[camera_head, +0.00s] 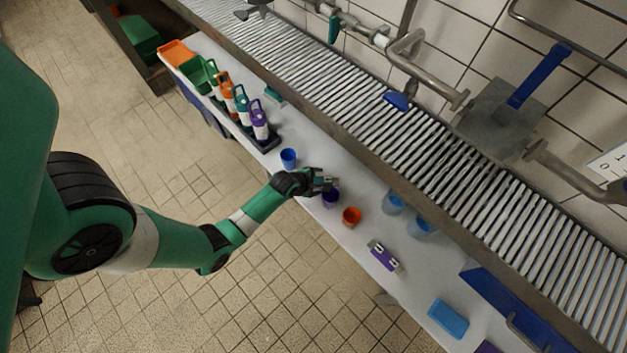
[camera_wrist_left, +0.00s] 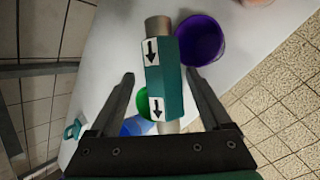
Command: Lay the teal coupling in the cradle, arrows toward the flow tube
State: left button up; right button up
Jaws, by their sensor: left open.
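In the left wrist view the teal coupling (camera_wrist_left: 173,78) shows between the fingers of my left gripper (camera_wrist_left: 160,85), with grey metal stubs at both ends. Two black arrows on white labels point down the picture, toward the gripper's base. The fingers are open, with a gap on each side of the coupling. In the head view my left gripper (camera_head: 324,183) is over the white bench by a purple cup (camera_head: 331,198) and mostly hides the coupling. A purple block with two pale uprights (camera_head: 384,256) lies farther right; I cannot tell whether it is the cradle. The flow tube is not clearly identifiable.
A blue cup (camera_head: 288,158) and an orange cup (camera_head: 351,217) stand close to the gripper. Several bottles (camera_head: 242,105) stand in a dark rack at the left. Clear blue cups (camera_head: 420,227) are near the roller conveyor (camera_head: 420,135). A blue box (camera_head: 448,318) lies at lower right.

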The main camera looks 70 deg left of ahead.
pick_arm(q)
jog(key=p+v, duration=0.7)
jog(key=v, duration=0.5)
jog(key=shift+r+p, duration=0.4)
jog(key=shift+r, duration=0.1)
